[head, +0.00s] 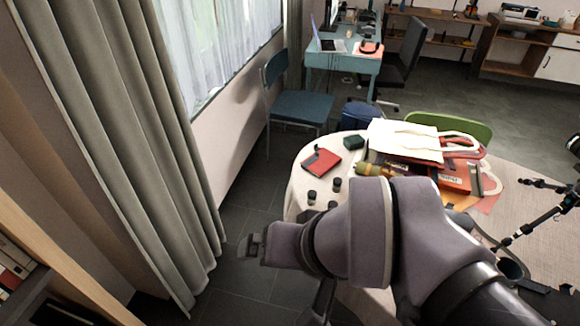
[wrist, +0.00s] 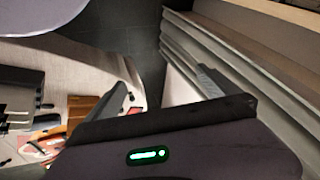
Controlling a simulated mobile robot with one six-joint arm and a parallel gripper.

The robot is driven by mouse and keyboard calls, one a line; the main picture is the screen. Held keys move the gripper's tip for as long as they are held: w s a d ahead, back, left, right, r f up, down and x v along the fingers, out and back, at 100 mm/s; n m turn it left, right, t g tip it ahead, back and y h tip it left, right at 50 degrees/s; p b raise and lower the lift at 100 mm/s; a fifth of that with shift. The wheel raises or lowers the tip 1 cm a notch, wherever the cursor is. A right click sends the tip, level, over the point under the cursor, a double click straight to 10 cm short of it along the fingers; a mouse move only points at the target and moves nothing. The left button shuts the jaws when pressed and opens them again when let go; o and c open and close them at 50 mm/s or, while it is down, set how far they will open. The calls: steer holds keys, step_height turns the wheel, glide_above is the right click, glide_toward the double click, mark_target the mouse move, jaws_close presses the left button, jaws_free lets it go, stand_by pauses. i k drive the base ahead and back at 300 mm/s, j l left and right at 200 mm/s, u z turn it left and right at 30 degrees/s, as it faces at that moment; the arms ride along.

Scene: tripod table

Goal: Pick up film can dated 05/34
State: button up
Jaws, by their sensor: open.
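Small dark film cans with pale lids stand on the round table near its left edge in the head view: one at the back (head: 337,184), one at the left (head: 312,197) and one close to my arm (head: 333,205). Their dates are too small to read, so I cannot tell which is 05/34. My gripper (head: 248,246) is left of the table's edge, over the floor, apart from the cans. In the wrist view my gripper (wrist: 165,82) has its two fingers spread with nothing between them. No can is clear in that view. My arm hides part of the table.
The round table (head: 300,180) has a pale cloth and holds a red notebook (head: 321,162), a dark green box (head: 354,142) and a pile with a white tote bag (head: 405,140). A grey curtain (head: 130,150) hangs at left. A tripod (head: 540,205) stands at right.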

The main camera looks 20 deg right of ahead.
mark_target(312, 195)
steer(key=i+j+z, duration=0.2)
steer(key=z, duration=0.25)
steer(key=i+j+z, duration=0.25)
steer(key=z, duration=0.25)
steer(key=i+j+z, duration=0.15)
steer(key=j+z, duration=0.3)
steer(key=i+j+z, duration=0.1)
steer(key=j+z, duration=0.15)
steer(key=z, duration=0.25)
steer(key=j+z, duration=0.45)
